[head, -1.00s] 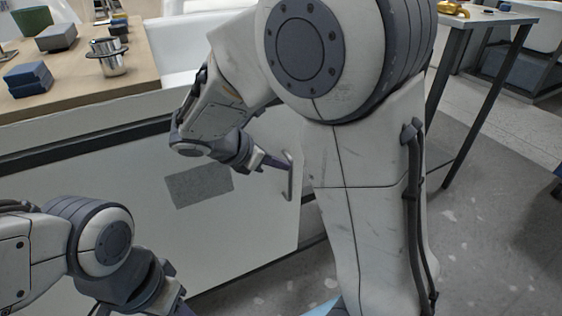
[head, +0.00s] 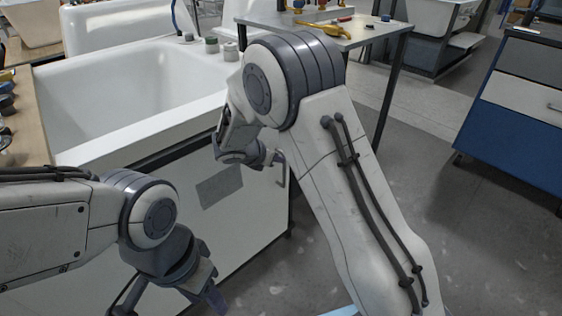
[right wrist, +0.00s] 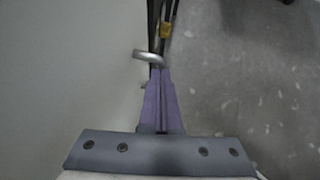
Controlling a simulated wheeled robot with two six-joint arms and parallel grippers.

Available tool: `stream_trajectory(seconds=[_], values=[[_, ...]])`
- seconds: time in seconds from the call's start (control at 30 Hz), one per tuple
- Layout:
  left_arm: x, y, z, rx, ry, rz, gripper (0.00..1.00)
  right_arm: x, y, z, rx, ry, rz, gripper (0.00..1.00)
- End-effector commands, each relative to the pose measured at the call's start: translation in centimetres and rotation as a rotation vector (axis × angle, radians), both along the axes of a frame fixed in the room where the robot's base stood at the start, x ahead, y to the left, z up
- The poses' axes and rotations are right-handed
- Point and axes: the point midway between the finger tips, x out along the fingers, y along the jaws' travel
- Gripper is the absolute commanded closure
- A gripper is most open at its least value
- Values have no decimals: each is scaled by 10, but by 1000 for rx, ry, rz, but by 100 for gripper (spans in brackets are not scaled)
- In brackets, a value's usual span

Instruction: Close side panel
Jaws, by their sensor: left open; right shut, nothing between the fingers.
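The white side panel (head: 245,220) covers the front of the bathtub (head: 130,95) in the head view, with a grey patch and a bar handle (head: 283,170) near its right edge. A dark band runs between the tub rim and the panel's top; I cannot tell if the panel is flush. My right gripper (head: 274,159) is shut and empty beside the handle. In the right wrist view its purple fingertips (right wrist: 156,75) are just below the handle (right wrist: 148,56), contact unclear. My left gripper (head: 170,304) is open and empty in front of the panel, partly cut off by the frame.
A metal-legged table (head: 330,30) with a yellow tool stands behind my right arm. A blue and grey cabinet (head: 515,110) is at the far right. A wooden top (head: 25,120) lies at the left. The floor (head: 440,190) right of my arm is clear.

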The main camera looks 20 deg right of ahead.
Motion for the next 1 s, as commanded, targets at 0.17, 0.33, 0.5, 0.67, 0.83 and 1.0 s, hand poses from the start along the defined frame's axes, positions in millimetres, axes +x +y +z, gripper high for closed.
stream_trajectory(seconds=[0.17,0.33,0.5,0.67,0.83,1.0], values=[[0,0,4,0,0,0,50,8,-5,0,0,0,10,100],[0,0,4,0,0,0,50,10,-9,0,-3,-1,10,100],[0,0,3,0,0,0,50,11,-10,1,-4,-3,8,100],[0,0,4,0,0,0,50,11,-10,1,-4,-5,7,100],[0,0,7,0,0,0,50,4,2,2,-4,-3,8,100],[0,0,18,0,0,0,50,-13,31,9,1,-1,14,100]])
